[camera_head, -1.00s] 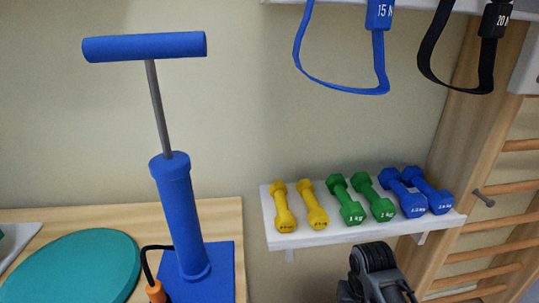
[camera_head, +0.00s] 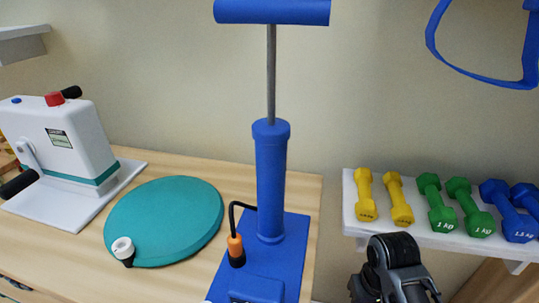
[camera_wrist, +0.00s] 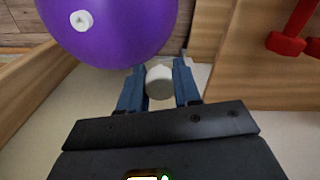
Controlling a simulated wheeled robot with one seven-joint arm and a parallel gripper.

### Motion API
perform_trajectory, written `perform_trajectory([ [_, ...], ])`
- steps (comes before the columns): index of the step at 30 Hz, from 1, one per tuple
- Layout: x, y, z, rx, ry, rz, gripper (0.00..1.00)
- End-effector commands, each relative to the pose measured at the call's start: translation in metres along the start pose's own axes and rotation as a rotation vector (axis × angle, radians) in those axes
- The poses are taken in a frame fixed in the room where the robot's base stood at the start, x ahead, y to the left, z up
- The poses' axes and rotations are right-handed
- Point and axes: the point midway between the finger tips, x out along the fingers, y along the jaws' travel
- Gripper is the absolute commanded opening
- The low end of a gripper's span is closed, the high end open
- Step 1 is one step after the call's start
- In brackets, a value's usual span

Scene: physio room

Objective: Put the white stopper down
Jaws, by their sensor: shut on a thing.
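My gripper (camera_wrist: 159,88) shows in the wrist view, with its two blue fingers shut on the white stopper (camera_wrist: 160,83). The stopper is a pale round piece between the fingertips; its far side is hidden. Just beyond the fingertips is a large purple ball (camera_wrist: 115,42) with a white round plug (camera_wrist: 82,20) in its surface. I cannot tell whether the stopper touches the ball. The head view does not show my gripper or the held stopper.
In the head view, a wooden table carries a teal disc (camera_head: 170,212) with a white-and-black valve piece (camera_head: 122,248) at its edge, a blue pump (camera_head: 270,180) and a white machine (camera_head: 65,140). Dumbbells stand on a shelf (camera_head: 420,236). Red dumbbells (camera_wrist: 287,43) show in the wrist view.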

Motion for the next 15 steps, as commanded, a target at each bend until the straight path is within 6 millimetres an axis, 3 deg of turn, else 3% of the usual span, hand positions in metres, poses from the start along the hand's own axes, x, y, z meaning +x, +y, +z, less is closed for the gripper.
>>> perform_trajectory([
  [7,0.001,0.002,0.001,0.003,-0.001,0.002,0.06],
  [15,-0.045,0.001,0.001,0.001,-0.002,0.001,0.06],
])
